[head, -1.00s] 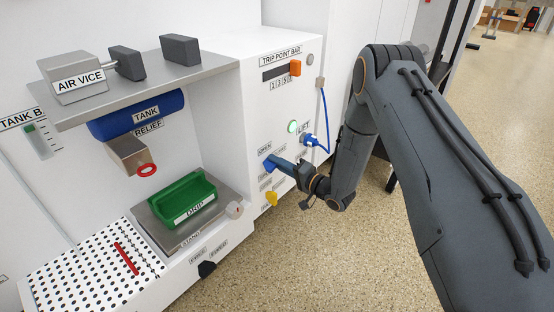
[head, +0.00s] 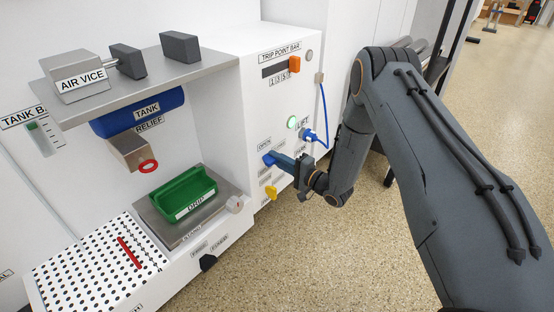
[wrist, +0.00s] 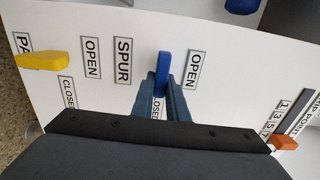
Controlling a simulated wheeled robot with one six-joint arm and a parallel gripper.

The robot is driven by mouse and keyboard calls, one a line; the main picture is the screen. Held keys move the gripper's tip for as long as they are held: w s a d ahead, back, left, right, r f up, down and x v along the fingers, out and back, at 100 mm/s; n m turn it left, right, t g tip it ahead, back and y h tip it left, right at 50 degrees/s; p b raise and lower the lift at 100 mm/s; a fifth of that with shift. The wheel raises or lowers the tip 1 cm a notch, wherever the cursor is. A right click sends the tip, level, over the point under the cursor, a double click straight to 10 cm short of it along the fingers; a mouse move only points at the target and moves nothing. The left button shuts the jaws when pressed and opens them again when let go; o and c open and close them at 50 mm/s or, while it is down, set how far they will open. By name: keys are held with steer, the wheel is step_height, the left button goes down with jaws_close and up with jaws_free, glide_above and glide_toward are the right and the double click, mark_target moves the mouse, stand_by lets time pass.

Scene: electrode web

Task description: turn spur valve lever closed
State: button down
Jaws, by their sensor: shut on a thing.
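The blue spur lever (wrist: 163,70) stands on the white panel in the wrist view, right of the SPUR label. One OPEN label is to its right, and a CLOSED label below it is partly hidden by my fingers. In the head view the lever (head: 268,158) shows at the tips of my gripper (head: 278,160). My gripper (wrist: 161,92) is shut on the lever, with one finger on each side of it. The lever's pivot is hidden, so its exact angle is hard to tell.
A yellow lever (head: 271,191) sits below on the same panel, close to my gripper. A blue plug with a cable (head: 309,135) and an orange slider (head: 295,64) are above. A green drip tray (head: 185,194) stands left. Open floor lies right.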

steer(key=shift+s+f, duration=0.15)
steer(key=c, duration=1.7)
jaws_free()
steer(key=shift+c, duration=0.2)
steer(key=p+v, duration=0.2)
steer(key=v, duration=0.5)
steer(key=shift+s+d, duration=0.2)
steer(key=shift+d, duration=0.1)
